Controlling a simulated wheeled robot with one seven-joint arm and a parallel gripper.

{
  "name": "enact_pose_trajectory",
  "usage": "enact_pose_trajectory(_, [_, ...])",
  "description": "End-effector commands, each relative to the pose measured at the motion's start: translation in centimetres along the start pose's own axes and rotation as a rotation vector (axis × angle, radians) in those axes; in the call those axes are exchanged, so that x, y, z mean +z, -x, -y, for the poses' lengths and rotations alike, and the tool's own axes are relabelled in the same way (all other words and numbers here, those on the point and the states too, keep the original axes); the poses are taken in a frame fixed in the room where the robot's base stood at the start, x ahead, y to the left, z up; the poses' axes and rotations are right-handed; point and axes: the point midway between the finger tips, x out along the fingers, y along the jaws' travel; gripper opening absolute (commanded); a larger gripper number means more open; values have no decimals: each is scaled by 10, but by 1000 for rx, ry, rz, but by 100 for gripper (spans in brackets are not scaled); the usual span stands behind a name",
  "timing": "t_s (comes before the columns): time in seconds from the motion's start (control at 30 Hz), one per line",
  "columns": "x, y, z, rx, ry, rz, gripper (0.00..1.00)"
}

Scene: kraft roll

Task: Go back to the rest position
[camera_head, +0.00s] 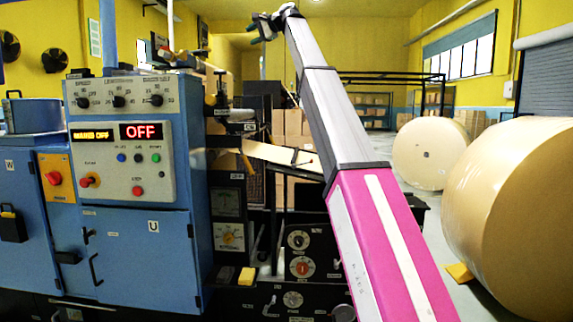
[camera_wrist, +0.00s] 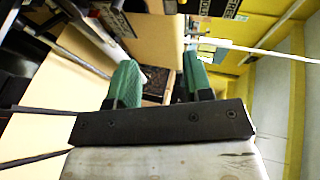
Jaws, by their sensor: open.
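My gripper (camera_head: 264,27) is high up at the top middle of the head view, at the far end of my raised, outstretched arm. It is small there, with dark and green parts. In the wrist view my gripper (camera_wrist: 160,78) shows two green fingers standing apart, with nothing held between them. A tan surface and a dark patch show beyond the fingers.
A blue machine with a control panel (camera_head: 122,140) reading OFF stands at the left. Black machine units with dials (camera_head: 300,240) stand in the middle. Large kraft rolls (camera_head: 520,215) and (camera_head: 432,153) stand at the right.

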Motion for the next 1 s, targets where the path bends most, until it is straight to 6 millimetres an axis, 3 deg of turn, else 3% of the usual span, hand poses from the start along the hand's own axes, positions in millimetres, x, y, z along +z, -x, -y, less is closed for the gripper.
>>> enact_pose_trajectory(0.37, [-8, -14, -54, 45, 7, -17, 46])
enact_pose_trajectory(0.57, [-15, -26, -107, 89, 15, -32, 46])
enact_pose_trajectory(0.77, [-20, -40, -187, 159, 27, -50, 46])
enact_pose_trajectory(1.0, [-20, -57, -341, 300, 56, -72, 46])
